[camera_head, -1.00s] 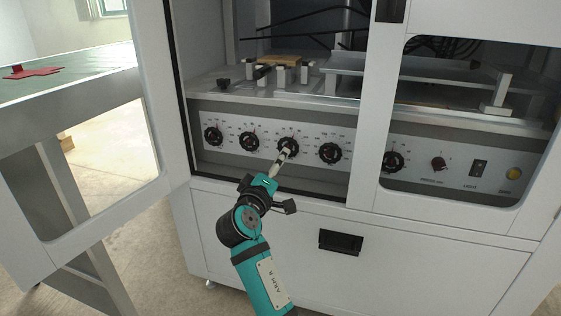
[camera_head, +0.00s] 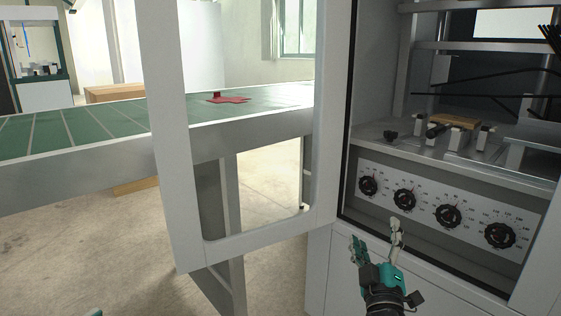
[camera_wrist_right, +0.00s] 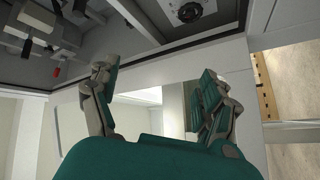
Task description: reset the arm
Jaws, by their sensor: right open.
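My right gripper (camera_head: 377,240) is open and empty, its fingers pointing up in front of the machine cabinet, just below the row of knobs. The right wrist view shows its two fingers (camera_wrist_right: 155,105) spread apart with nothing between them. The control panel (camera_head: 425,207) carries several black knobs (camera_head: 404,199), and the gripper looks apart from them. One knob (camera_wrist_right: 189,12) also shows at the top of the right wrist view.
The open cabinet door (camera_head: 180,200) stands left of the gripper. Behind it runs a green-topped conveyor table (camera_head: 90,130) with a red flat piece (camera_head: 228,98) on it. Inside the cabinet, a brown block (camera_head: 455,120) sits among metal fixtures. Floor is free at the lower left.

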